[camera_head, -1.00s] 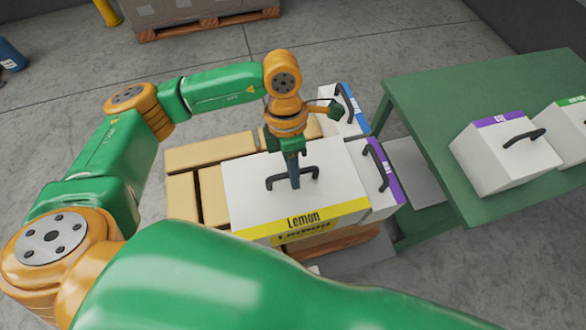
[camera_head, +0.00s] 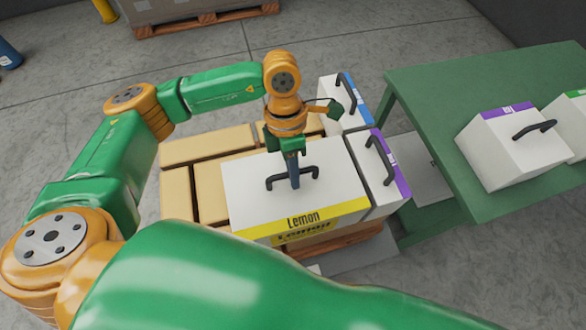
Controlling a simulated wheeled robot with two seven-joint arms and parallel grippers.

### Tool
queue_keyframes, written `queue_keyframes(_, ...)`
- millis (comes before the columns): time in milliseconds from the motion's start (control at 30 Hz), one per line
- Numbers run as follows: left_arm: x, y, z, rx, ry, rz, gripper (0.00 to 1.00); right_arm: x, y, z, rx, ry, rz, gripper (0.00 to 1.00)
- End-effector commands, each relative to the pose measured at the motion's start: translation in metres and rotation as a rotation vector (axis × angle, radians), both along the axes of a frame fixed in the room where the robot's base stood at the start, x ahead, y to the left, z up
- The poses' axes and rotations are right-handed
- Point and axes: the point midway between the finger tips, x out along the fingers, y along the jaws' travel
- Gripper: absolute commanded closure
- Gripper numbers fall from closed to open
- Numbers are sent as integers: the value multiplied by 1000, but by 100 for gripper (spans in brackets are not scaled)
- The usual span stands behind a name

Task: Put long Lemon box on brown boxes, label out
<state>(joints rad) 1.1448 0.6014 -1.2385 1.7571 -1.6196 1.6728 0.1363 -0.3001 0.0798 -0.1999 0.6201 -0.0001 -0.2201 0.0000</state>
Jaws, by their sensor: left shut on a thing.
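The long white Lemon box (camera_head: 245,187) is at the middle of the view, with a yellow Lemon label (camera_head: 303,221) on the edge and side facing me. My left gripper (camera_head: 293,180) is shut on the black handle on its top. The brown boxes (camera_head: 190,151) lie to the left of and behind it on a pallet (camera_head: 335,243). Whether the Lemon box rests on them or hangs just above is hard to tell. My right gripper is not in view; a large green arm part of mine covers the bottom of the picture.
A white box with a purple label (camera_head: 378,172) stands right of the Lemon box, and a blue-labelled box (camera_head: 341,100) behind it. A green table (camera_head: 430,90) at the right holds a purple-labelled box (camera_head: 506,150) and a green-labelled box (camera_head: 570,125).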

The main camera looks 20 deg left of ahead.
Motion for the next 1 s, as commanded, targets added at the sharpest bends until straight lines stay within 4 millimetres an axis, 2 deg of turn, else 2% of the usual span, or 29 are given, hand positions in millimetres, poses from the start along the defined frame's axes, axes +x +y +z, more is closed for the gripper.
queue_keyframes(267,0,0,-5,-2,-1,0,100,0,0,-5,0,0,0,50)
queue_keyframes(300,0,0,-4,-2,-1,0,72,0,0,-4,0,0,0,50)
queue_keyframes(400,0,0,-4,-2,-1,0,48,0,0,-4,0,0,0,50)
queue_keyframes(667,0,0,-5,2,1,0,48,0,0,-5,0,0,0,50)
queue_keyframes(733,2,1,0,1,-1,1,48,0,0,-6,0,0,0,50)
queue_keyframes(1000,15,9,52,-1,-4,2,48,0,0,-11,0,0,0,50)
